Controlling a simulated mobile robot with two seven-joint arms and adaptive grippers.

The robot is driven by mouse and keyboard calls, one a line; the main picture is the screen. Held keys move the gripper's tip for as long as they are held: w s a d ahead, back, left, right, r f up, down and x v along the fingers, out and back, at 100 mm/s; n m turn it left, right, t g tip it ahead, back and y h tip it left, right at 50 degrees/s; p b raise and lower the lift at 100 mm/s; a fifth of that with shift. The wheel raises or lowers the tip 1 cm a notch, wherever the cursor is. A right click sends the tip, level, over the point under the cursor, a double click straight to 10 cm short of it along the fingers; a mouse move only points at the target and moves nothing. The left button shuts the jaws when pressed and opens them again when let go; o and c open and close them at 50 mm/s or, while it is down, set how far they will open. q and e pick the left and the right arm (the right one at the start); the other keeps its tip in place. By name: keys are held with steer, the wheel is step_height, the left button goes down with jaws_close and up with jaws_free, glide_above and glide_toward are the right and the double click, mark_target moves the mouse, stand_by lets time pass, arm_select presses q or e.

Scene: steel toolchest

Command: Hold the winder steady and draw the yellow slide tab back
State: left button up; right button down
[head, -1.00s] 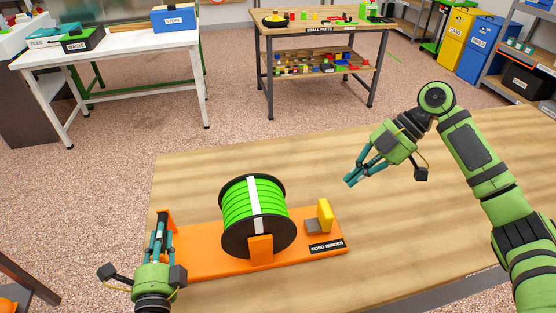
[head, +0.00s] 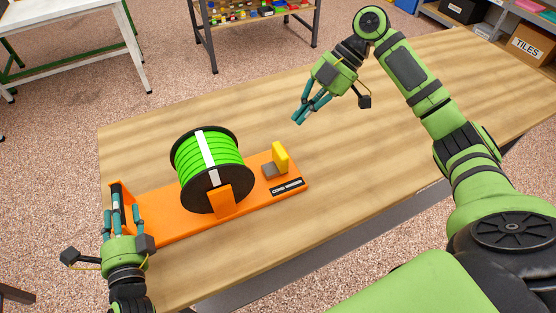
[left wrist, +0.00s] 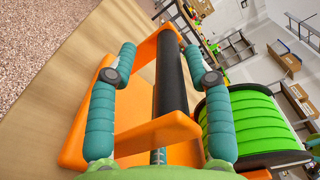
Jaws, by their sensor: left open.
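The cord winder's orange base (head: 160,223) lies on the wooden table and carries a black-flanged reel of green cord (head: 212,168). The yellow slide tab (head: 281,157) stands upright by a grey block near the base's right end. My left gripper (head: 126,203) is open at the base's left end. In the left wrist view its fingers (left wrist: 160,52) lie on either side of an orange handle frame with a black bar (left wrist: 168,80); contact is not clear.
The wooden table (head: 400,130) is clear around the winder and to the right. A white table (head: 80,40) and a parts bench (head: 250,18) stand beyond it, across the floor. A box labelled TILES (head: 527,45) is at the far right.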

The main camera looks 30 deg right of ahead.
arm_select(q)
steer(key=s, duration=1.2)
steer(key=shift+a+r, duration=0.2)
steer(key=shift+r, duration=0.1)
